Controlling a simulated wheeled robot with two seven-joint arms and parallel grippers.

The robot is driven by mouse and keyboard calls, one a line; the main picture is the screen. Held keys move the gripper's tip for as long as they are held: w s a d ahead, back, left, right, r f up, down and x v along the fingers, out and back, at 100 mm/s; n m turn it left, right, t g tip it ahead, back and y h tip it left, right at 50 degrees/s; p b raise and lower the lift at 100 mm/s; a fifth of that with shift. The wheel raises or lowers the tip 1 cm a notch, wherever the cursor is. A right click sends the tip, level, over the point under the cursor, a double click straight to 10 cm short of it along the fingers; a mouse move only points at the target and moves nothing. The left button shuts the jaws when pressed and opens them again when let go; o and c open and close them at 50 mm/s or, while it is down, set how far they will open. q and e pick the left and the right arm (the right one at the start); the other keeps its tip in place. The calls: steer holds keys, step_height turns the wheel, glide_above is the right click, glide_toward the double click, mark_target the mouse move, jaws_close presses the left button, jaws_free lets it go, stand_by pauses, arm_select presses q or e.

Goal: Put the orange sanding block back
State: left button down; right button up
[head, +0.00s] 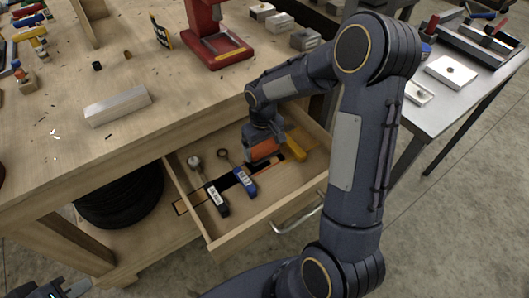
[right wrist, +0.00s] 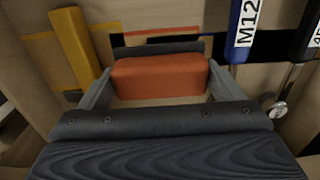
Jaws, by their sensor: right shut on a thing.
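The orange sanding block (head: 263,150) is between the fingers of my right gripper (head: 264,146), over the open drawer (head: 262,226). In the right wrist view the block (right wrist: 160,77) lies across the jaws, with a finger against each end. An orange outline (right wrist: 162,31) and black marks show on the drawer floor beyond it. I cannot tell whether the block touches the floor. My left gripper (head: 76,289) shows only in part at the bottom left corner, and its jaws are unclear.
In the drawer, a blue-handled tool (head: 244,182) and a black-handled tool (head: 216,198) lie left of the block, and a yellow tool (head: 296,142) right of it. A metal bar (head: 117,106) and red press (head: 217,40) stand on the workbench (head: 60,150).

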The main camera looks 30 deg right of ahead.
mark_target(264, 153)
steer(key=shift+w+d+f, duration=0.1)
steer(key=shift+d+f, duration=0.05)
steer(key=shift+f, duration=0.85)
steer(key=shift+w+d+f, duration=0.1)
steer(key=shift+d+f, duration=0.05)
steer(key=shift+f, duration=0.8)
steer(key=shift+f+b, duration=0.25)
steer(key=shift+b, duration=0.15)
steer(key=o, duration=0.7)
steer(key=shift+r, duration=0.1)
